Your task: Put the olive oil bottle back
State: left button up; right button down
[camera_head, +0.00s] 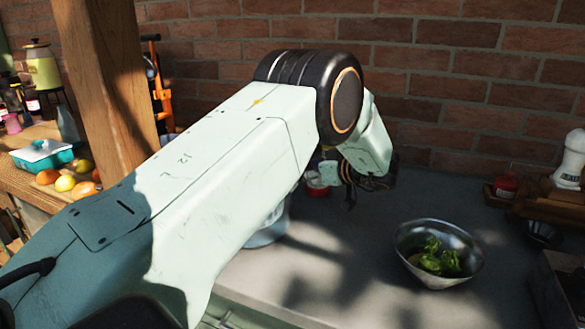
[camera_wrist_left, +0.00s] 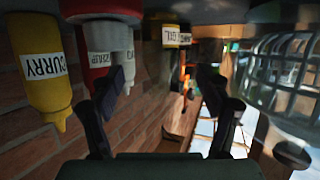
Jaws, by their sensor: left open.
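My left gripper (camera_head: 352,180) hangs below the wrist at the far side of the counter in the head view, partly hidden by my own arm. In the left wrist view its two fingers (camera_wrist_left: 162,82) are spread apart with nothing between them. In that view a bottle with a white label that seems to end in "OIL" (camera_wrist_left: 171,37) shows beyond the fingers, near the middle. It appears upside down and is apart from the fingers. I cannot pick out this bottle in the head view. My right gripper is not in view.
A metal bowl with green leaves (camera_head: 440,252) stands on the grey counter (camera_head: 330,285). A wooden post (camera_head: 108,75) rises at left.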

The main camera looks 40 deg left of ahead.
pick_arm(q)
jog(key=v, duration=0.4)
jog(key=shift+s+d+r, duration=0.1)
jog(key=shift+d, duration=0.25)
jog(key=shift+a, duration=0.1)
jog(key=shift+s+a, duration=0.1)
jog(key=shift+a, duration=0.45)
jog(key=x, duration=0.7)
jog(key=b+x, duration=0.1)
jog(key=x, duration=0.3)
jog(key=shift+d+f, duration=0.1)
jog(key=shift+f, duration=0.15)
jog(key=shift+w+r, duration=0.2)
jog(key=shift+r, duration=1)
jog(key=shift+s+d+r+p, duration=0.1)
jog(key=shift+r+p, duration=0.05)
jog(key=shift+r, duration=0.2)
jog(key=shift+s+d+r+p, duration=0.1)
jog(key=shift+r+p, duration=0.05)
jog(key=shift+r, duration=0.2)
jog(key=shift+w+a+f, duration=0.1)
